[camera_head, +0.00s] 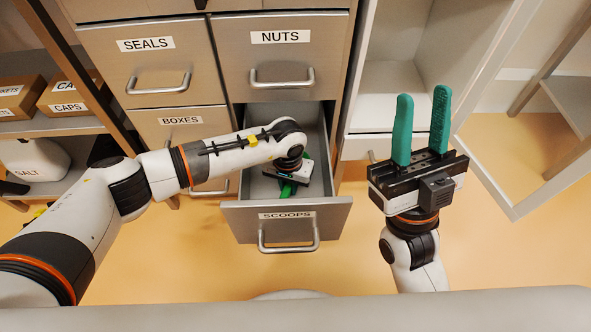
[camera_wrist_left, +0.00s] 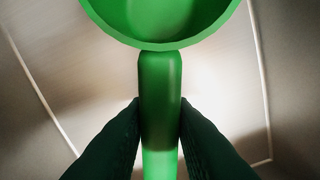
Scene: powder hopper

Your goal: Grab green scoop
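The green scoop (camera_wrist_left: 160,90) lies in the open SCOOPS drawer. In the left wrist view its bowl is at the top, cut off by the frame, and its handle runs down the middle. My left gripper (camera_wrist_left: 160,105) has its two dark fingers pressed against both sides of the handle, with no gap visible. In the head view my left gripper (camera_head: 287,178) reaches down into the drawer, and my wrist hides most of the scoop; some green (camera_head: 288,189) shows beneath it. My right gripper (camera_head: 422,95) is open and empty, fingers pointing up, right of the drawer.
The SCOOPS drawer (camera_head: 325,215) is pulled out, its walls and front close around my left wrist. Closed drawers marked SEALS (camera_head: 146,80), NUTS (camera_head: 285,70) and BOXES (camera_head: 181,121) surround it. An open white cabinet (camera_head: 392,85) stands behind my right gripper. Caps boxes (camera_head: 68,107) sit left.

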